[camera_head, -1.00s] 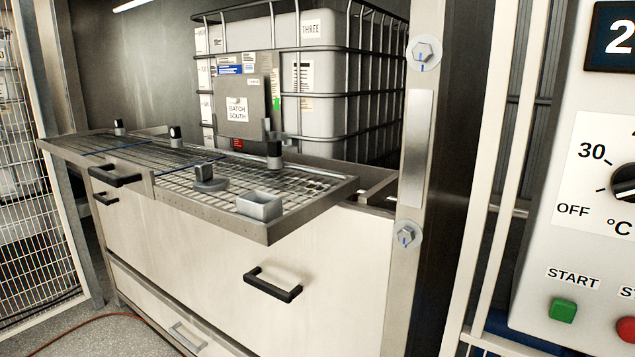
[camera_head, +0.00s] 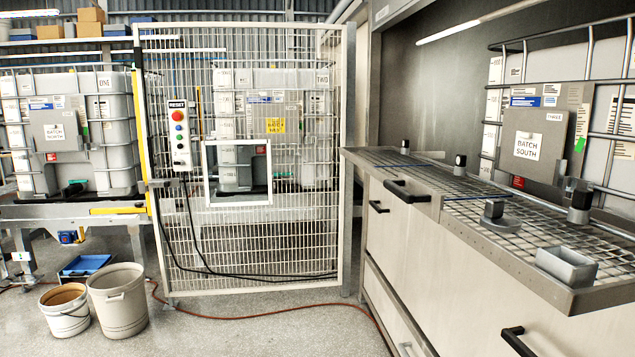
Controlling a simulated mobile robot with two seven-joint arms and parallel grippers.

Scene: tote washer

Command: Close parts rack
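The parts rack (camera_head: 468,223) is a flat wire-mesh tray in a grey metal frame, at the right of the head view. It sticks out over the front of the pale washer cabinet (camera_head: 415,250). A black handle (camera_head: 408,194) is on its front edge. Several small dark fixtures (camera_head: 579,205) and a small open grey metal box (camera_head: 566,267) sit on the mesh. Neither of my grippers shows.
A mesh fence panel (camera_head: 250,240) with a reset box (camera_head: 179,138) stands left of the washer. A caged white tank (camera_head: 620,115) stands behind the rack. Two buckets (camera_head: 118,300) stand on the floor at left.

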